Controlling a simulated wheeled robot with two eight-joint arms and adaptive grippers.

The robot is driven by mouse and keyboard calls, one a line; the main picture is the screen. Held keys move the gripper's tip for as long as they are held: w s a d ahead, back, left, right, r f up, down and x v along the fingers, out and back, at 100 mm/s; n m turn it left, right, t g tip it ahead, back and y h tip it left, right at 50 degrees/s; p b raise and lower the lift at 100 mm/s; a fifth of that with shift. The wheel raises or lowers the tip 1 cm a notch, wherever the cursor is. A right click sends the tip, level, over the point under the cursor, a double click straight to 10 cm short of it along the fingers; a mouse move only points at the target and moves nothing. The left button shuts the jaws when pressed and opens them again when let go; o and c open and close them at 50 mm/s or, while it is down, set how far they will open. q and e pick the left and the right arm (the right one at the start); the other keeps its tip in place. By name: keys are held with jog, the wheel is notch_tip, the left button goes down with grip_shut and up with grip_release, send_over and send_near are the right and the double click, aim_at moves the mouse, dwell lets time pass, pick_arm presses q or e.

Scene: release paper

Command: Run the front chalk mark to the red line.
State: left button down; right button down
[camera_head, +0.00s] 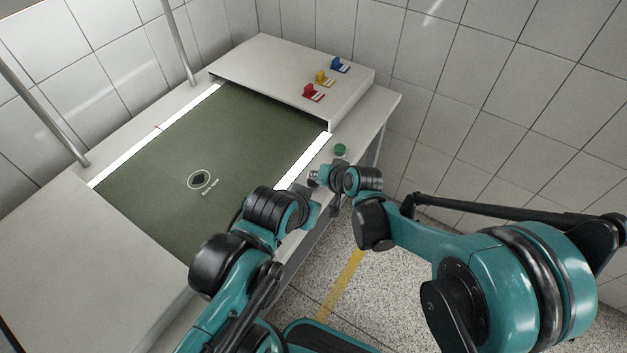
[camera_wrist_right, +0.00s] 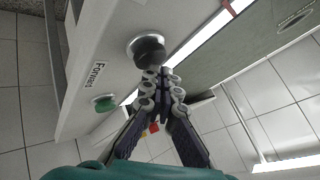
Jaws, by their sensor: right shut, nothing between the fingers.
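A round chalk mark (camera_head: 203,180) with a dark diamond and small unreadable writing lies on the green belt (camera_head: 250,130). A thin red line (camera_head: 158,128) crosses the white edge strip at the back left; a red mark (camera_wrist_right: 229,8) also shows on the strip in the right wrist view. My right gripper (camera_wrist_right: 161,84) is shut and empty, its tips close to a black knob (camera_wrist_right: 149,48) beside a "Forward" label (camera_wrist_right: 90,78); contact is unclear. A green button (camera_head: 340,150) sits on the front ledge. My left arm's end is near the front edge; its fingers cannot be made out.
A raised grey platform (camera_head: 280,65) behind the belt's far end carries red (camera_head: 313,93), yellow (camera_head: 324,77) and blue (camera_head: 340,65) pieces. A bare grey surface (camera_head: 85,235) covers the near left end. My two wrists are close together.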

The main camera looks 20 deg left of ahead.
jog(key=shift+f+b, duration=0.95)
jog(key=shift+f, duration=0.05)
dwell(1.2)
jog(key=shift+r+p, duration=0.65)
jog(key=shift+r, duration=0.15)
jog(key=shift+d+r, duration=0.2)
jog(key=shift+a, duration=0.1)
jog(key=shift+r+p, duration=0.2)
jog(key=shift+p, duration=0.1)
notch_tip(320, 180, up, 5)
jog(key=p, duration=0.3)
jog(key=shift+a+p, duration=0.1)
jog(key=shift+p, duration=0.2)
